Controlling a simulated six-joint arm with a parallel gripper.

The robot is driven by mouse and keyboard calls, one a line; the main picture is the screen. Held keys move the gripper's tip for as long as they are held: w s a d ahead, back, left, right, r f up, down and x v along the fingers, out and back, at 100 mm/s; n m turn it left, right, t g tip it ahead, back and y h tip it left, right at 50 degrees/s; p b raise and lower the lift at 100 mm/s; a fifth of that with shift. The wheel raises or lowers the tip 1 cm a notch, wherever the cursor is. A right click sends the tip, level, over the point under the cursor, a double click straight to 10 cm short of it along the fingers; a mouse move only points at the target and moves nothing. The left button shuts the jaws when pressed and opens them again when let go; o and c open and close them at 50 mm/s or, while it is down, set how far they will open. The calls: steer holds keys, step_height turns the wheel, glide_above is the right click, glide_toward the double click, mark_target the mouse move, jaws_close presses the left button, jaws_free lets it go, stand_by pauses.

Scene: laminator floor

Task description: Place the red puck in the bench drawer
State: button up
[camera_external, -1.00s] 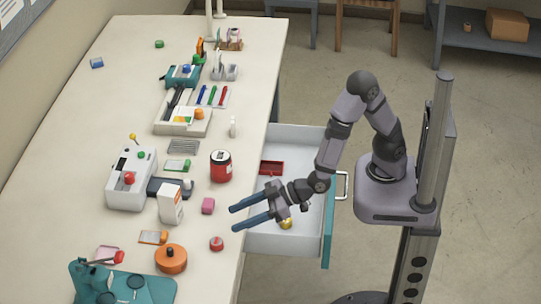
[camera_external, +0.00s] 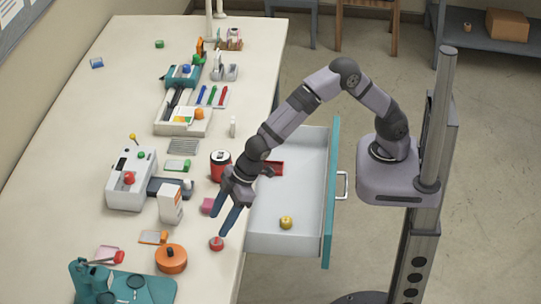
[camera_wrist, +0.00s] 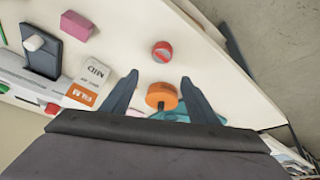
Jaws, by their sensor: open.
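The red puck (camera_external: 216,243) lies on the bench top near its right edge, beside the orange round pot (camera_external: 171,259). It also shows in the wrist view (camera_wrist: 162,51), ahead of the fingertips. My gripper (camera_external: 222,222) is open and empty, pointing down, with its blue fingers just above and behind the puck. In the wrist view the two fingers (camera_wrist: 158,80) are spread, with the orange pot between them in the picture. The bench drawer (camera_external: 262,243) is pulled open at the bench's right side. A yellow ball-like object (camera_external: 286,222) and a red tray (camera_external: 273,168) are in it.
A pink block (camera_external: 207,205) and a red-black jar (camera_external: 220,160) stand close to my gripper. A white box (camera_external: 170,203) and a white machine (camera_external: 130,180) stand to the left. The front of the drawer floor is mostly clear.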

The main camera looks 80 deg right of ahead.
mark_target(216, 242)
steer(key=shift+m+h, duration=0.3)
steer(key=shift+m, duration=0.3)
steer(key=shift+w+a+f+p, duration=0.15)
steer(key=shift+f+p, duration=0.4)
steer(key=shift+f, duration=0.7)
steer(key=shift+w+f+p, duration=0.25)
steer(key=shift+f+p, duration=0.3)
steer(key=shift+f, duration=0.7)
steer(key=shift+w+a+f+p, duration=0.15)
steer(key=shift+f+p, duration=0.4)
steer(key=shift+f, duration=0.7)
steer(key=shift+d, duration=0.1)
steer(key=shift+c, duration=0.6)
steer(key=c, duration=1.1)
steer(key=shift+r, duration=0.1)
step_height(216, 242, up, 10)
steer(key=b, duration=0.2)
steer(key=shift+b, duration=0.4)
